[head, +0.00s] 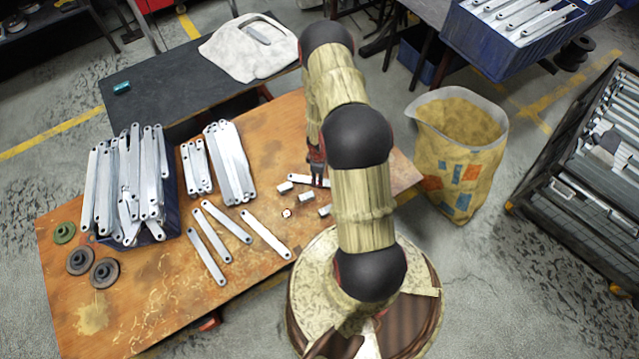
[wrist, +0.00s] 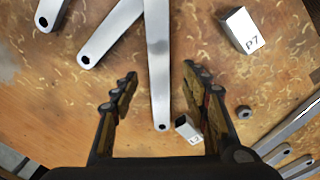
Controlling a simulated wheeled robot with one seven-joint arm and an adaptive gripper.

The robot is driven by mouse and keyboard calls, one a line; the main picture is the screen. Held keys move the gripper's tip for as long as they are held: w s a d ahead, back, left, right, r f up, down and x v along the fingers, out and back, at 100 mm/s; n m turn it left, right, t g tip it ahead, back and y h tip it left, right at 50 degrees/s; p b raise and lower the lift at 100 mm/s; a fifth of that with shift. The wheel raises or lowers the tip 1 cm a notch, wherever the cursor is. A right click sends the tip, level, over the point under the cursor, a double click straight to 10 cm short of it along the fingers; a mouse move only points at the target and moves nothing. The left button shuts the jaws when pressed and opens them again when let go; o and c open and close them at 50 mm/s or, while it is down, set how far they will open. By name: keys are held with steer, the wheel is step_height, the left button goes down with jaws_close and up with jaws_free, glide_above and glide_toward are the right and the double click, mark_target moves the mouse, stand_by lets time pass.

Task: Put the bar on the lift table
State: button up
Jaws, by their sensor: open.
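A flat grey metal bar (wrist: 158,60) with a hole in its near end lies between the parted fingers of my gripper (wrist: 160,76) in the wrist view. The fingers are open, one on each side, and I see no contact. In the head view my gripper (head: 316,168) is low over the right part of the wooden bench (head: 150,285), at a short bar (head: 298,178) partly hidden by it. A dark-topped table (head: 160,85) behind the bench appears to be the lift table. It carries a pale cloth (head: 240,55) and a small teal object (head: 122,88).
Small blocks (head: 308,198) lie near my gripper; one is marked P7 (wrist: 240,30). Several loose bars (head: 208,250) lie to the left, beside stacked bars (head: 228,160) and a full blue bin (head: 160,228). A sack (head: 460,150) stands right of the bench.

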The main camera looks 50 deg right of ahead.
step_height(320, 180, down, 5)
steer(key=shift+w+d+r+b, duration=0.1)
steer(key=shift+w+r+b, duration=0.05)
steer(key=shift+b, duration=0.95)
steer(key=shift+r, duration=0.1)
steer(key=shift+c, duration=0.6)
jaws_close()
